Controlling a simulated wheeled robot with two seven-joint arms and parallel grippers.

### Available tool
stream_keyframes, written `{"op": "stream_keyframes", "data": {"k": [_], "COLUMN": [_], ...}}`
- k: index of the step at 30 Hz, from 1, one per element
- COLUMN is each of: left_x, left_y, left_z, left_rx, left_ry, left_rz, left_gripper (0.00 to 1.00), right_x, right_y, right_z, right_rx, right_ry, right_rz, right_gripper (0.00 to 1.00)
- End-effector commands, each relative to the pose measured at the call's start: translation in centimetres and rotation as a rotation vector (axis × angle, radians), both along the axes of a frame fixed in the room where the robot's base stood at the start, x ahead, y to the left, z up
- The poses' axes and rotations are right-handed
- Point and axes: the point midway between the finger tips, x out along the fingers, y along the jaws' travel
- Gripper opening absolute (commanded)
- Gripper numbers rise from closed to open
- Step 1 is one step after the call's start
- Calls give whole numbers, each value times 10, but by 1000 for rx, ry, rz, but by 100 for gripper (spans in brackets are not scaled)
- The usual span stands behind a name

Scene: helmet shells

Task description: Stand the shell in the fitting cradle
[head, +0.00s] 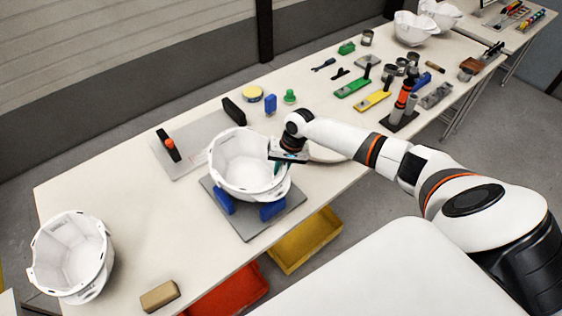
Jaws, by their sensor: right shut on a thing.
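A white helmet shell (238,165) sits, open side up, at the cradle, which has a grey base plate (255,224) with blue supports (272,210) showing below the shell's near side. My right gripper (284,163) is shut on the right rim of this shell. The shell looks close to upright; I cannot tell whether it bears fully on the supports. A second white shell (70,258) rests at the table's left end. My left gripper is not in view.
A tan block (160,296) lies at the near edge. A grey plate with a black and orange tool (168,145) lies behind the cradle. Several tools, including a green one (352,88), and more shells (415,28) stand farther right. Yellow (305,240) and red bins (232,292) are below the table.

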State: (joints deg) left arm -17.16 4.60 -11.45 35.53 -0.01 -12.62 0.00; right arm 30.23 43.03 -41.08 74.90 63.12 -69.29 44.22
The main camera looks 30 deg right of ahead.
Motion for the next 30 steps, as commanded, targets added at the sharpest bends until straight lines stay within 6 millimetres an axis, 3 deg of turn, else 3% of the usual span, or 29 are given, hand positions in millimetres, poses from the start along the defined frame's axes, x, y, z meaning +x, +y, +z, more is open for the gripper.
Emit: {"op": "stream_keyframes", "data": {"k": [17,18,22,30], "left_x": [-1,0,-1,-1], "left_y": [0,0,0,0], "left_z": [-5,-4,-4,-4], "left_rx": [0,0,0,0], "left_ry": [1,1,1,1], "left_rz": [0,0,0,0], "left_gripper": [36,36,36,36], "right_x": [1,1,1,-1], "right_y": [1,0,0,0], "right_z": [-11,-10,-11,-12], "right_rx": [2,2,1,0], "right_ry": [-2,-2,-2,2], "right_rz": [-1,-1,0,-1], "right_gripper": [0,22,42,42]}}
